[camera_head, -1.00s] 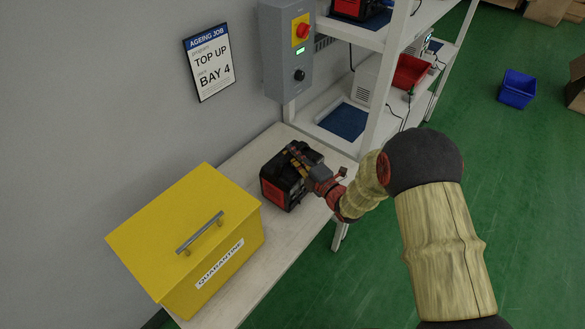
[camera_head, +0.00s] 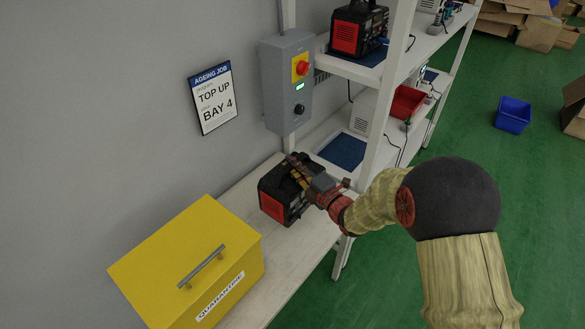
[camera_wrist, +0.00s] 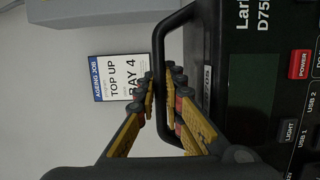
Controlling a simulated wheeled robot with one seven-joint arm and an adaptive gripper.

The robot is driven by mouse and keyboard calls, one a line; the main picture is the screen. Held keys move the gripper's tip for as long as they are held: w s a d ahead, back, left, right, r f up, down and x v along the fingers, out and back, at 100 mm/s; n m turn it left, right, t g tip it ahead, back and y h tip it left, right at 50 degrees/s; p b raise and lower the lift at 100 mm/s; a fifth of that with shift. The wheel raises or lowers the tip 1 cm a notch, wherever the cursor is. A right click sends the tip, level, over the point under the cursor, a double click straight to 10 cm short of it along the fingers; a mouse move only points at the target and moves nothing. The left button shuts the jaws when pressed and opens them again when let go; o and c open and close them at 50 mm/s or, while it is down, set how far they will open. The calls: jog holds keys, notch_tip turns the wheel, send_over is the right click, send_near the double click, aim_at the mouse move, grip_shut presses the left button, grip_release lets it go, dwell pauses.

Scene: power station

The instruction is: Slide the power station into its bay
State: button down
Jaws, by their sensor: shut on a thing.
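The power station (camera_head: 272,205) is a black box with a red end panel. It is over the pale bench (camera_head: 262,290), left of the shelf rack, and appears raised a little above the bench top. My gripper (camera_head: 293,168) is shut on its top handle. In the wrist view my fingers (camera_wrist: 163,100) close around the black handle (camera_wrist: 172,48), with the power station's labelled front (camera_wrist: 262,90) at the right. An empty bay with a blue mat (camera_head: 342,151) lies on the rack's lower shelf, just beyond the power station. The rack's white front post (camera_head: 376,135) stands close to its right.
A grey control box (camera_head: 285,85) with a red knob hangs on the wall behind. A sign (camera_head: 215,98) reads "TOP UP" and "BAY 4". A yellow quarantine box (camera_head: 185,265) stands at the left.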

jog(key=shift+w+r, duration=0.1)
jog(key=shift+r, duration=0.4)
jog(key=s+d+r, duration=0.2)
jog(key=s+d, duration=1.1)
jog(key=d, duration=0.4)
jog(key=shift+s+d+r+b, duration=0.25)
jog(key=shift+s+r+b, duration=0.05)
jog(key=shift+r+b, duration=0.15)
dwell(0.8)
jog(key=shift+f, duration=0.15)
